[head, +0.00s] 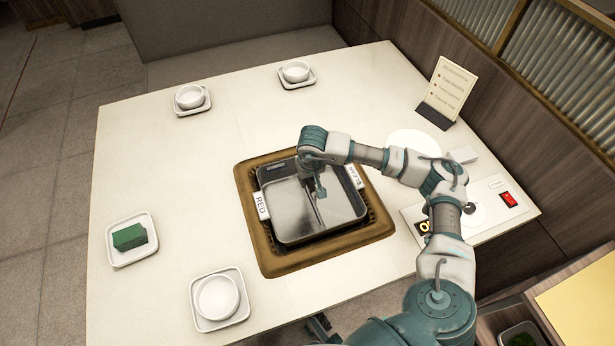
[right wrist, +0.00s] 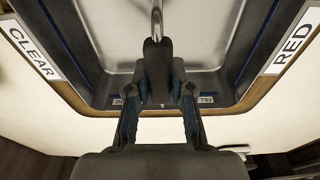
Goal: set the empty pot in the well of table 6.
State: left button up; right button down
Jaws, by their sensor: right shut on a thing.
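The empty pot (head: 290,215) is a rectangular metal pan with a divider down its middle. It is at the square well (head: 272,262) with a brown frame in the white table. A dark slotted edge of the well shows at the pot's right and front sides. I cannot tell whether the pot rests fully down. My right gripper (head: 319,192) is over the pot's middle, shut on its metal handle, which also shows in the right wrist view (right wrist: 157,18). The pot's inside (right wrist: 115,40) looks bare there.
A RED tag (head: 262,205) and a CLEAR tag (head: 355,177) flank the well. White bowls on saucers (head: 218,298) and a plate with a green block (head: 130,237) stand around. A menu stand (head: 446,92) and red switch (head: 508,199) are at right.

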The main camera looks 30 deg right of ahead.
pick_arm(q)
jog(key=shift+w+r, duration=0.15)
jog(key=shift+r, duration=0.1)
jog(key=shift+f+b, duration=0.35)
pick_arm(e)
jog(key=shift+f, duration=0.45)
jog(key=shift+c, duration=0.7)
grip_release()
jog(key=shift+s, duration=0.1)
pick_arm(q)
jog(key=shift+r, duration=0.1)
pick_arm(e)
jog(key=shift+r, duration=0.1)
jog(key=shift+r+p, duration=3.05)
jog(key=shift+r, duration=2.4)
pick_arm(q)
notch_tip(320, 180, up, 7)
jog(key=w, duration=0.1)
jog(key=shift+t, duration=0.4)
pick_arm(e)
jog(key=shift+f, duration=0.1)
